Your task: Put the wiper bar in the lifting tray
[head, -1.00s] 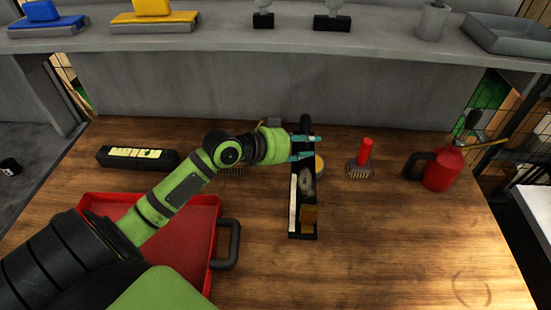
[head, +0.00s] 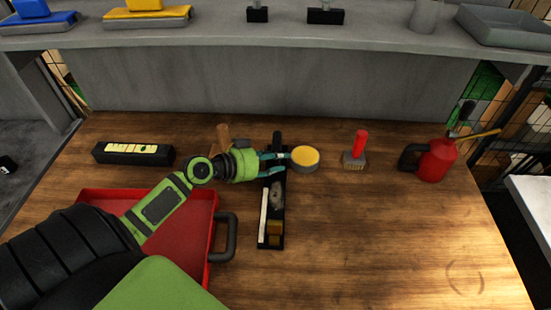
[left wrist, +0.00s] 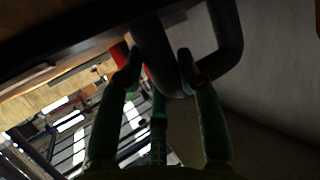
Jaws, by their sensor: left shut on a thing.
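The wiper bar (head: 275,205), a long dark bar with a pale strip and a tan block, points from the back of the bench toward me. My left gripper (head: 277,164) is shut on it near its far end. In the left wrist view the fingers (left wrist: 158,62) close around a dark part with a looped shape beside it; the picture is too dark to tell more. The red lifting tray (head: 203,235) lies to the left of the bar, with a dark handle on its right side. My left arm hides much of the tray. My right gripper is not in view.
A black bar with a yellow label (head: 134,153) lies at the back left. A round yellow-topped tin (head: 305,158), a red-handled brush (head: 355,154) and a red oil can (head: 436,161) stand to the right. The front right of the bench is clear.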

